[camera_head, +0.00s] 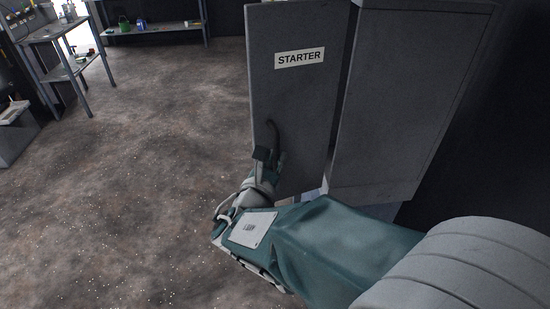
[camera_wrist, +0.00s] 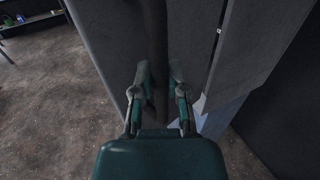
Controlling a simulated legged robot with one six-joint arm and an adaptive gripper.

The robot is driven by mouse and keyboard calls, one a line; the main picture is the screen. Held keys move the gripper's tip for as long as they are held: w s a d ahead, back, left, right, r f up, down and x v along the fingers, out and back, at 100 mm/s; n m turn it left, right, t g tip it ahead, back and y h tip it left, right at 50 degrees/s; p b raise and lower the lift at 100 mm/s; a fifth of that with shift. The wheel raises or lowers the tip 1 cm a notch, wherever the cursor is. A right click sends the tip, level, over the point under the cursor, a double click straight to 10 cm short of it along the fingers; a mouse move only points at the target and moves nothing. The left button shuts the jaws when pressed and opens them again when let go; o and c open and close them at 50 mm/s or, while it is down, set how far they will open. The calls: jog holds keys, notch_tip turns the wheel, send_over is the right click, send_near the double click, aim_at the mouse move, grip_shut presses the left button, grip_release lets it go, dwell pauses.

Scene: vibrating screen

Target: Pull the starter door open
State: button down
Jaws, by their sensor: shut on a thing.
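The starter door (camera_head: 296,105) is a grey panel with a white STARTER label (camera_head: 299,58). It stands ajar on the left of its grey cabinet (camera_head: 395,110), with a dark gap between them. A dark curved handle (camera_head: 273,135) sits low on the door. My gripper (camera_head: 266,158) is at the handle's lower part. In the wrist view my gripper (camera_wrist: 159,88) has one finger on each side of the dark handle (camera_wrist: 156,45) and is shut on it. The fingers hide part of the handle. The door (camera_wrist: 105,45) also fills the middle of the wrist view.
The brown, speckled floor (camera_head: 130,170) to the left of the door is open. A metal table (camera_head: 55,35) and a shelf (camera_head: 155,27) with small items stand at the back left. A dark wall (camera_head: 490,140) is on the right.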

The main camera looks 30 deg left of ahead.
jog(key=shift+w, duration=0.1)
dwell(0.3)
jog(key=c, duration=0.6)
grip_release()
jog(key=shift+d, duration=0.1)
jog(key=shift+c, duration=0.2)
jog(key=s+d, duration=0.1)
jog(key=s, duration=1)
jog(key=shift+s+d, duration=0.3)
jog(key=shift+s, duration=0.1)
jog(key=shift+f, duration=0.1)
